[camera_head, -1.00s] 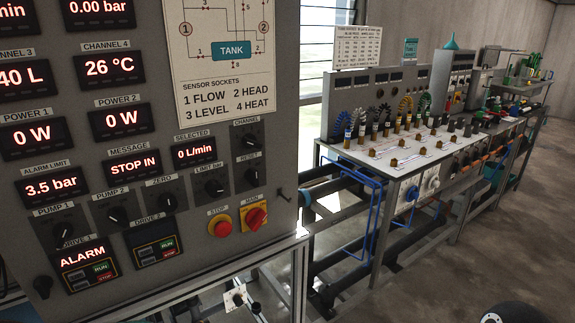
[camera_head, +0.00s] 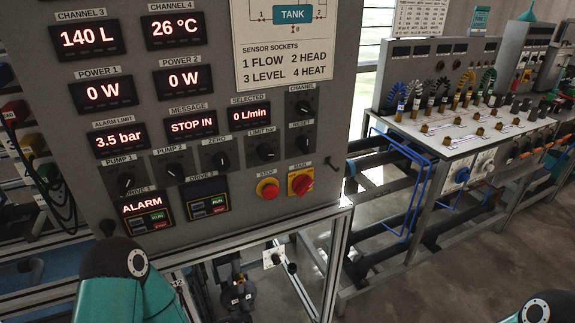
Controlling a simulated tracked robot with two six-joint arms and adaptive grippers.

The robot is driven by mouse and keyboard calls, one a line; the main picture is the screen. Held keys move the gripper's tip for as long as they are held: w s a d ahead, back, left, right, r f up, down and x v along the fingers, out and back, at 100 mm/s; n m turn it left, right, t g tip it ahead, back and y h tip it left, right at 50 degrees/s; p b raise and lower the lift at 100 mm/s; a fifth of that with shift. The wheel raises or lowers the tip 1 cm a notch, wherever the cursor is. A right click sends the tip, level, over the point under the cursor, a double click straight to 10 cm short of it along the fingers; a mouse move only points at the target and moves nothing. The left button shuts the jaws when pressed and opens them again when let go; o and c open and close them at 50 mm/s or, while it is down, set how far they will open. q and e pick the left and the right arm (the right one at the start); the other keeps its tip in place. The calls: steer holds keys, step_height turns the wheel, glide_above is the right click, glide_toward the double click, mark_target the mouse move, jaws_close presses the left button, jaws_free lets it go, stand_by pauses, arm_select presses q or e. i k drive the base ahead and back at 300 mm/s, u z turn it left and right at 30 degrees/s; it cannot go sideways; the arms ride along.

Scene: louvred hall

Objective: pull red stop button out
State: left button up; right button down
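The red stop button (camera_head: 267,188) sits on a yellow round base low on the grey control panel (camera_head: 230,120), under a STOP label. Just right of it is the red and yellow MAIN rotary switch (camera_head: 301,182). The message display (camera_head: 191,126) reads STOP IN. A teal and black part of my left arm shows at the bottom left, below the panel. A small part of my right arm shows at the bottom right corner. Neither gripper's fingers are in view.
Several small black knobs and displays cover the panel; one display (camera_head: 142,205) reads ALARM. A metal frame (camera_head: 340,225) carries the panel. A workbench (camera_head: 455,145) with coloured cables stands to the right. Grey floor lies open at the lower right.

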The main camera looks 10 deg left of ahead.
mark_target(271, 192)
steer(key=z, duration=1.75)
steer(key=i, duration=0.1)
steer(key=u, duration=3.15)
steer(key=k, duration=1.1)
steer(key=z, duration=1.45)
steer(key=i, duration=1)
steer(key=u, duration=0.1)
